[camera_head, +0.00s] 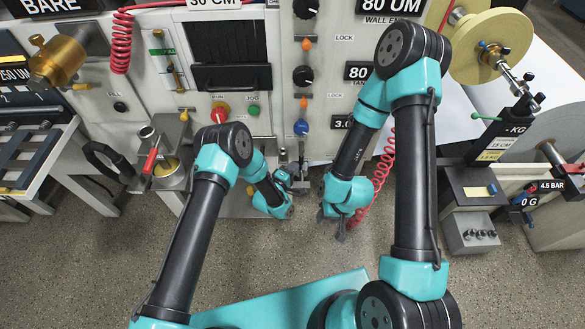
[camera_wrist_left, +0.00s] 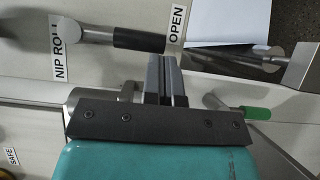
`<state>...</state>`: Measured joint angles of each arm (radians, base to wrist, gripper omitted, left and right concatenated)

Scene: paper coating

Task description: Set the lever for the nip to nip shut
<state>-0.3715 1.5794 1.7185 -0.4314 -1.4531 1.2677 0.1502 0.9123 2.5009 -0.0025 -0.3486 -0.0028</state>
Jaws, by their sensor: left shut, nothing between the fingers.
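In the left wrist view, the nip lever is a metal arm with a black grip (camera_wrist_left: 138,40). It lies between the NIP ROLL label (camera_wrist_left: 60,52) and the OPEN label (camera_wrist_left: 175,24), its grip end by OPEN. My left gripper (camera_wrist_left: 167,68) is shut and empty, its fingertips close to the grip's end; I cannot tell whether they touch. In the head view my left gripper (camera_head: 299,186) is low at the machine's front, where I cannot make out the lever. My right gripper (camera_head: 333,226) points down, apart from the machine; its finger gap is unclear.
A green-handled lever (camera_wrist_left: 255,112) sits right of my left fingers. A blue knob (camera_head: 301,127) is above my left gripper. A red coiled hose (camera_head: 382,175) hangs beside my right gripper. A cup with a red-handled tool (camera_head: 150,160) stands left. The floor in front is bare.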

